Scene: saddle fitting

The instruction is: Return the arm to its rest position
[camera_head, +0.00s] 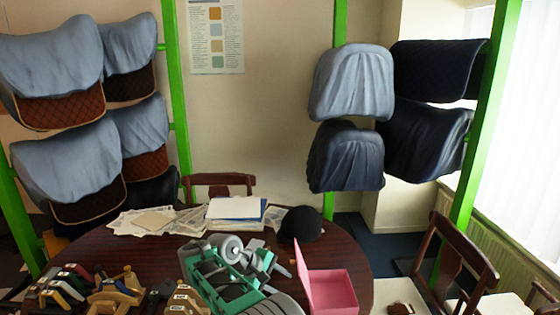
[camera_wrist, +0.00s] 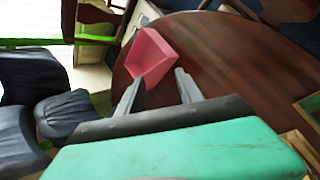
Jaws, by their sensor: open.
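My arm (camera_head: 228,278), green and grey, shows folded at the bottom middle of the head view, above the near part of the round table. My gripper (camera_wrist: 159,76) shows in the wrist view with its two grey fingers spread apart and nothing between them. An open pink box (camera_wrist: 151,56) lies beyond the fingertips in that view, apart from them. In the head view the pink box (camera_head: 333,292) stands on the table to the right of my arm, with its lid raised. I cannot make out the fingers in the head view.
The dark round table (camera_head: 120,246) holds papers (camera_head: 150,220), a black cap (camera_head: 300,225) and wooden holders (camera_head: 118,290) at left. Chairs (camera_head: 462,255) stand right and behind. Covered saddles (camera_head: 350,82) hang on green racks (camera_head: 341,25) at both sides.

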